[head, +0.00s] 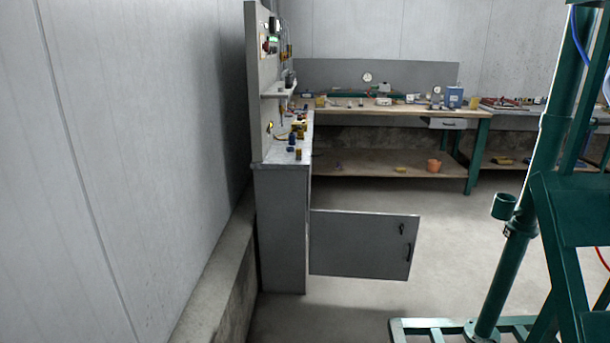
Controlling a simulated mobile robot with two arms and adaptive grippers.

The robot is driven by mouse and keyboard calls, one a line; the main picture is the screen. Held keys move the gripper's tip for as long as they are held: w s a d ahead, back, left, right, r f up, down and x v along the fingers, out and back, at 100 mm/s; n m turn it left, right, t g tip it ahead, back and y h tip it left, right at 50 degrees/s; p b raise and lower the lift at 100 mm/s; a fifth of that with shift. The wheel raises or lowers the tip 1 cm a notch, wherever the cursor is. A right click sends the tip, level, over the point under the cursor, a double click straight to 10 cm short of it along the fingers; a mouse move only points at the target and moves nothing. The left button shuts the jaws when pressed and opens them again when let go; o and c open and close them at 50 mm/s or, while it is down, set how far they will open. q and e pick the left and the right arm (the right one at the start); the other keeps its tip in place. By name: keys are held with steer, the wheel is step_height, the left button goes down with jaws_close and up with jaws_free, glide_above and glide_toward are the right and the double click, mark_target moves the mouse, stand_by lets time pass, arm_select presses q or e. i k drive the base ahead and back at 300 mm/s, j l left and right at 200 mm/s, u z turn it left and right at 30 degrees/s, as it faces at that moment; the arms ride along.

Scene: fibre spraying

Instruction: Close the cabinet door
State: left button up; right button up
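The grey cabinet (281,228) stands against the left wall with its narrow side towards me. Its door (355,245) is open and sticks out to the right of the cabinet. The door's dark handle (408,252) is near its free right edge, with a small dark fitting (402,229) above it. The inside of the cabinet is hidden from this angle. Neither of my grippers is in the head view.
A green metal frame (560,230) with a foot on the floor (440,325) stands at the right. A workbench (400,109) with tools runs along the back. A low concrete ledge (215,275) follows the left wall. The floor (455,240) between door and frame is clear.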

mark_target(348, 245)
steer(key=i+z, duration=0.2)
steer(key=i, duration=0.25)
steer(key=i+z, duration=0.15)
steer(key=i, duration=0.3)
steer(key=i+j+z, duration=0.2)
steer(key=i, duration=0.25)
steer(key=i+j+z, duration=0.15)
steer(key=i, duration=0.3)
